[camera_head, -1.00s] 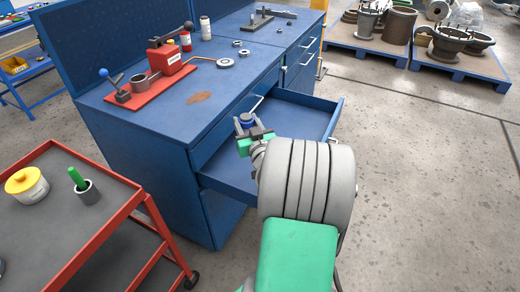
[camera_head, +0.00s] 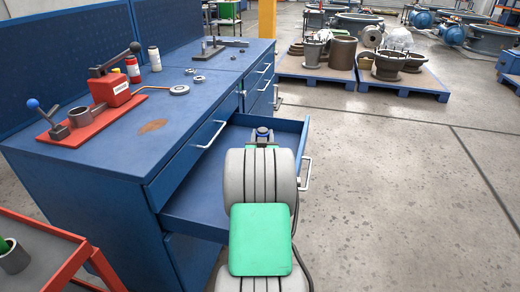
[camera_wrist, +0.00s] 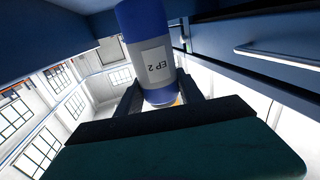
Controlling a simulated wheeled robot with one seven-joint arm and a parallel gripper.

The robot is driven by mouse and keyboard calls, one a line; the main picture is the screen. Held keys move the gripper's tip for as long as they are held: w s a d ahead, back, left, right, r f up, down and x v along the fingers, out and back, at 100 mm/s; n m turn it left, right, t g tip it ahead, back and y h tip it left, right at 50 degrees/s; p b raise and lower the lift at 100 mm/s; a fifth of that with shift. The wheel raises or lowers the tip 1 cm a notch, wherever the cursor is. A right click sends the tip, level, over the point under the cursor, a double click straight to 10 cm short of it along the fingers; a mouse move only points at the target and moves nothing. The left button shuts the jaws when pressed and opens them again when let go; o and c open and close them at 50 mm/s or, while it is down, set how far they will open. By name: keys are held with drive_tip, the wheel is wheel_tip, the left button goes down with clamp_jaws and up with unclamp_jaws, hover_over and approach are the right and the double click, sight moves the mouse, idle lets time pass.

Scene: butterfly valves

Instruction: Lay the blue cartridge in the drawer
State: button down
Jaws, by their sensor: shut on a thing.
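The blue cartridge (camera_wrist: 152,50) has a pale label reading "EP 2" and stands between the fingers of my gripper (camera_wrist: 164,95) in the wrist view. My gripper is shut on it.
The workbench (camera_head: 150,128) carries a red press tool (camera_head: 100,105), bottles and small rings. A closed drawer's handle (camera_head: 214,134) projects above the open drawer. A red-framed cart (camera_head: 60,240) stands at the lower left. Pallets (camera_head: 365,80) are at the back; the floor on the right is clear.

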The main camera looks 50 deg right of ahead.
drive_tip(key=shift+w+d+f, duration=0.5)
drive_tip(key=shift+w+f, duration=0.15)
drive_tip(key=shift+f, duration=0.2)
drive_tip(key=shift+w+d+f+b, duration=0.15)
drive_tip(key=shift+f+b, duration=0.3)
drive_tip(key=shift+f, duration=1.2)
drive_tip(key=shift+f, duration=0.1)
drive_tip(key=shift+f+b, duration=0.15)
drive_tip(key=shift+b, duration=0.15)
drive_tip(key=c, duration=0.7)
unclamp_jaws()
drive_tip(key=shift+c, duration=0.2)
drive_tip(key=shift+r+p, duration=0.35)
drive_tip(key=shift+p, duration=0.1)
drive_tip(key=v, duration=0.7)
drive_tip(key=shift+a+f+p, duration=0.2)
drive_tip(key=shift+a+p, duration=0.05)
drive_tip(key=shift+p, duration=0.1)
